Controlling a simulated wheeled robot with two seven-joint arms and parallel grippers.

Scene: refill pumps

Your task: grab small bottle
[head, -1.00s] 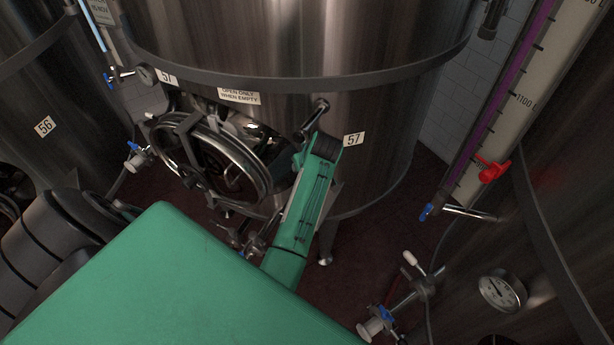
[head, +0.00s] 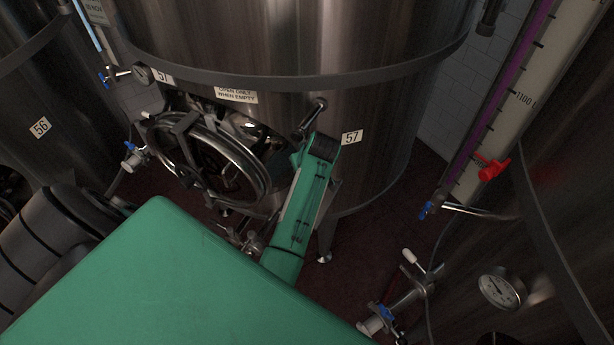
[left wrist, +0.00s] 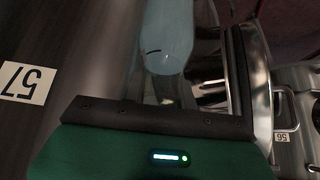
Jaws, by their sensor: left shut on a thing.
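A pale blue, translucent small bottle (left wrist: 168,38) shows at the top of the left wrist view, just beyond the dark front edge of my left gripper (left wrist: 162,92). Its upper part runs out of the picture. My left gripper is shut on the bottle; the fingers themselves are hard to make out. In the head view my green arm links cover the lower middle, and I cannot make out the bottle there. My right gripper is not in view.
Steel tank 57 (head: 385,110) stands close ahead, with a round hatch (head: 215,160) at its front. Tank 56 (head: 45,95) is on the left. At right are a valve (head: 405,290), a dial gauge (head: 502,291) and a red lever (head: 490,167). Dark floor (head: 375,235) lies between the tanks.

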